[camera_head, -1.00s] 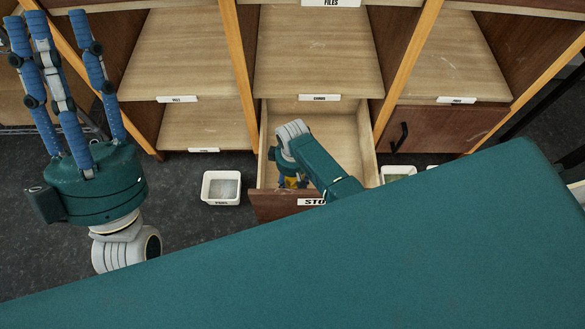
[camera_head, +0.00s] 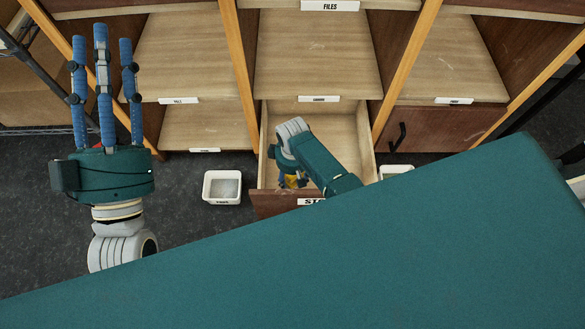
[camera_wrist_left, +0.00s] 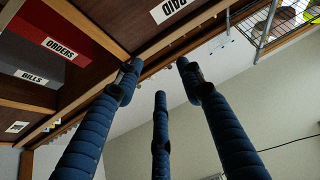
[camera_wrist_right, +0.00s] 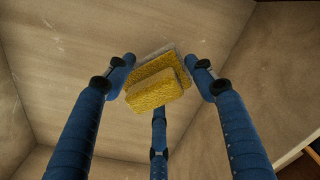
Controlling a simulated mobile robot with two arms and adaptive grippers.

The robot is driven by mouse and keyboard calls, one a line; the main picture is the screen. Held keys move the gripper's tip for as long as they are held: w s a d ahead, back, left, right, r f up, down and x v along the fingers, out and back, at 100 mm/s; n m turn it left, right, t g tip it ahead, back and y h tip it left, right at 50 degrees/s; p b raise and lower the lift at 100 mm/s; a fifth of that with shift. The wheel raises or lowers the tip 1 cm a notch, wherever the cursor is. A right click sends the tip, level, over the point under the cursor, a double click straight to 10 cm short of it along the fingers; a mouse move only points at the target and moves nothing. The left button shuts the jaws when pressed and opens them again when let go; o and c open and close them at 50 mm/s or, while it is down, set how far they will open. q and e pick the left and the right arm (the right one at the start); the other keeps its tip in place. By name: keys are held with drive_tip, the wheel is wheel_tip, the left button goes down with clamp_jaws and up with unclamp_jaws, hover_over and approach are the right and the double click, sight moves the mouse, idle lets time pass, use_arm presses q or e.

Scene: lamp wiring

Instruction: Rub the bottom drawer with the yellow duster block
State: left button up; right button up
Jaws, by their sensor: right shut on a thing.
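The bottom drawer (camera_head: 353,140) is pulled open at the foot of the middle cabinet column, its wooden inside bare and pale. My right gripper (camera_head: 291,181) reaches down into the drawer near its front left. In the right wrist view its fingers are shut on the yellow duster block (camera_wrist_right: 155,92), which has a grey-white backing. The block faces the drawer's scuffed inside; whether it touches cannot be told. My left gripper (camera_head: 102,65) is raised at the left, open and empty, fingers spread.
A small white tray (camera_head: 222,187) stands on the floor left of the drawer, and another (camera_head: 397,170) to the right. My green body covers the lower view.

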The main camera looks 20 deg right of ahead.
drive_tip(key=shift+r+p, duration=0.7)
drive_tip(key=shift+p, duration=0.05)
drive_tip(key=shift+r+p, duration=0.3)
drive_tip(key=shift+p, duration=0.05)
use_arm(q)
drive_tip(key=shift+w+a+f+g+y, duration=1.15)
drive_tip(key=shift+f+g, duration=2.95)
drive_tip(key=shift+f, duration=4)
use_arm(e)
drive_tip(key=shift+r+p, duration=0.35)
drive_tip(key=shift+p, duration=0.1)
drive_tip(key=shift+r+p, duration=0.35)
drive_tip(key=shift+p, duration=0.05)
drive_tip(key=shift+r+p, duration=0.25)
drive_tip(key=shift+p, duration=0.05)
drive_tip(key=shift+r+p, duration=0.35)
drive_tip(key=shift+p, duration=0.05)
use_arm(q)
drive_tip(key=s+a+f+g+y, duration=0.3)
drive_tip(key=s+f+g, duration=0.4)
drive_tip(key=f, duration=0.6)
drive_tip(key=shift+s+a+n+p, duration=0.3)
drive_tip(key=shift+s+a+n, duration=0.1)
drive_tip(key=shift+s, duration=0.85)
use_arm(e)
drive_tip(key=shift+r, duration=0.25)
